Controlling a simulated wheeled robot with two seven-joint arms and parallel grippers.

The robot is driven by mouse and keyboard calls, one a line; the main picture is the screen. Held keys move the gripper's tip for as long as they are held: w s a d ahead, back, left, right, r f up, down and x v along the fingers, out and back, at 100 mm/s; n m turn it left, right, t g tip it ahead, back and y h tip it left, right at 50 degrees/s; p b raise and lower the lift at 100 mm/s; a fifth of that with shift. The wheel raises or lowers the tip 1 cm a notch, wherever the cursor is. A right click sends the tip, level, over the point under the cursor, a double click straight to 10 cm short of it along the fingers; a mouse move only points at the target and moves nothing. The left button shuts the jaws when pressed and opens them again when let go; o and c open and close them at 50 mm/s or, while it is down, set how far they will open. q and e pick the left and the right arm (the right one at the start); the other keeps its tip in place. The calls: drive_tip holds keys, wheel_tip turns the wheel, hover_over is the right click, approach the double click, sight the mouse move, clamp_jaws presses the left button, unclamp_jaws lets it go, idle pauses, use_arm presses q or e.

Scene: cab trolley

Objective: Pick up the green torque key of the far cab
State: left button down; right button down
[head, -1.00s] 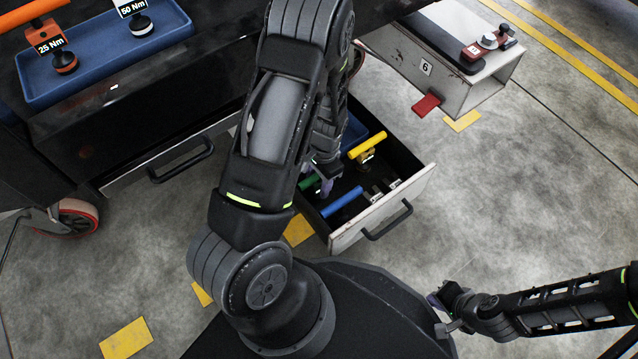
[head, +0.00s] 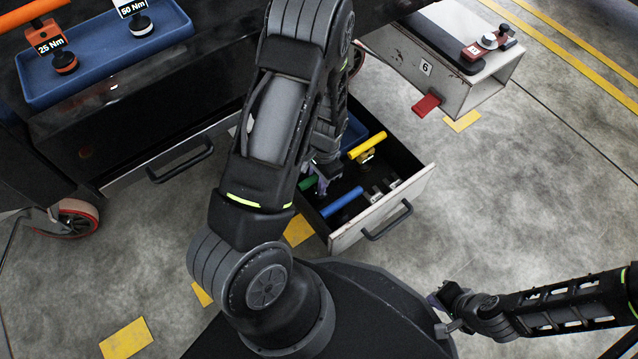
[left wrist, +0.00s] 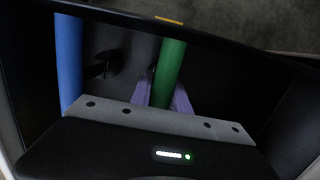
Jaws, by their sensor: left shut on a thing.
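The green torque key (head: 308,182) lies in the open drawer (head: 426,176), partly hidden by my left arm in the head view. In the left wrist view its green handle (left wrist: 170,66) runs between the two purple fingers of my left gripper (left wrist: 163,96). My left gripper (head: 322,184) is down in the drawer and shut on the green handle. The lower part of the key is hidden behind the gripper body. My right gripper (head: 441,312) is at the lower right, empty and away from the drawer; its finger gap is too small to judge.
A blue key (head: 342,203) and a yellow key (head: 367,145) lie in the same drawer; the blue handle (left wrist: 69,62) is left of the green one in the wrist view. A grey box marked 6 (head: 462,90) stands behind.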

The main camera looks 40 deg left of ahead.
idle(0.9)
use_arm(q)
wheel_tip(320, 180, up, 10)
drive_tip(key=p, duration=0.5)
idle(0.5)
drive_tip(key=shift+w+d+r, duration=0.1)
drive_tip(key=shift+w+r, duration=0.15)
drive_tip(key=w+d+r+m, duration=0.1)
drive_tip(key=w+d+r, duration=0.2)
drive_tip(key=r, duration=0.5)
drive_tip(key=w+d+r, duration=0.3)
drive_tip(key=d+r, duration=0.2)
drive_tip(key=r, duration=0.3)
drive_tip(key=w+d+r+m, duration=0.1)
drive_tip(key=w+d+r, duration=0.2)
drive_tip(key=r, duration=0.5)
drive_tip(key=shift+w+d+r+m, duration=0.2)
drive_tip(key=shift+d+m, duration=0.1)
drive_tip(key=shift+d, duration=0.3)
drive_tip(key=shift+d, duration=0.1)
